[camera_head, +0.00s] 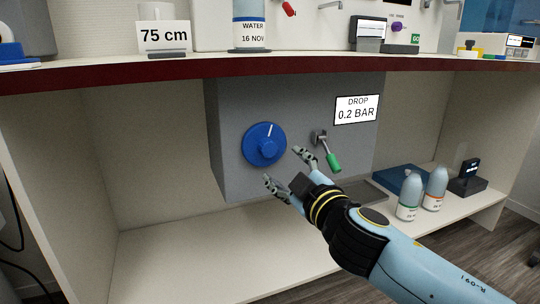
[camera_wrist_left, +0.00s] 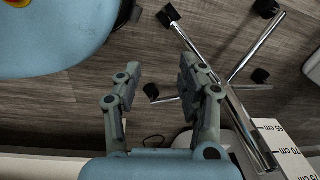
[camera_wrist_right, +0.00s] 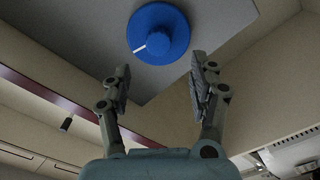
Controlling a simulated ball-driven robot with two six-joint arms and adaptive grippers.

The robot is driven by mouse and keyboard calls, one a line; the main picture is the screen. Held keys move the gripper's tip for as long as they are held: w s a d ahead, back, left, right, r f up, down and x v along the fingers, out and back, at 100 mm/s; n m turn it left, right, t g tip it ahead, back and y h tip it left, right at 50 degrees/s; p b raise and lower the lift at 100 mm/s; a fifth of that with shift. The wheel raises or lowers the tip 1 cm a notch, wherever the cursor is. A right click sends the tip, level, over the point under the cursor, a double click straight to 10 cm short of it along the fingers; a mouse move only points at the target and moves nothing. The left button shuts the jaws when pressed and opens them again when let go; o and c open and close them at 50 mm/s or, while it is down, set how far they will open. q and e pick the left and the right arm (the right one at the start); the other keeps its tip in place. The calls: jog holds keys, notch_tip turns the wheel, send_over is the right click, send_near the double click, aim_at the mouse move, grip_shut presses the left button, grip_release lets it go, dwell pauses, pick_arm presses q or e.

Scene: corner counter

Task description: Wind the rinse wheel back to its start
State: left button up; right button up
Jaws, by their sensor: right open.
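The rinse wheel is a round blue wheel (camera_head: 259,149) with a raised hub and a white mark, on the front of a grey box under the counter. In the head view its mark points up and slightly right. My right gripper (camera_head: 283,166) is open, just in front of the wheel at its lower right, apart from it. In the right wrist view the wheel (camera_wrist_right: 158,34) lies beyond the open fingertips (camera_wrist_right: 160,75), with nothing between them. My left gripper (camera_wrist_left: 158,72) shows only in its own wrist view, open and empty above the floor.
A green-handled lever (camera_head: 332,161) sits right of the wheel, below a "DROP 0.2 BAR" sign (camera_head: 357,109). Two bottles (camera_head: 409,196) stand on the lower shelf at right. The red counter edge (camera_head: 200,69) runs above. The shelf left of the box is clear.

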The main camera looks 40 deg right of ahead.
aim_at(270, 150)
pick_arm(q)
jog(key=shift+s+a+f, duration=0.15)
jog(key=shift+s+f, duration=0.05)
jog(key=shift+f, duration=0.4)
pick_arm(e)
jog(key=x, duration=0.9)
jog(key=shift+w+r, duration=0.15)
jog(key=shift+w, duration=0.1)
jog(key=c, duration=1.2)
jog(key=shift+o, duration=0.2)
jog(key=shift+n+p, duration=0.4)
jog(key=shift+n, duration=1.5)
pick_arm(q)
jog(key=shift+s+a+f, duration=0.2)
jog(key=shift+s+f, duration=0.5)
jog(key=shift+f, duration=0.2)
pick_arm(e)
jog(key=o, duration=1.2)
jog(key=shift+c, duration=0.2)
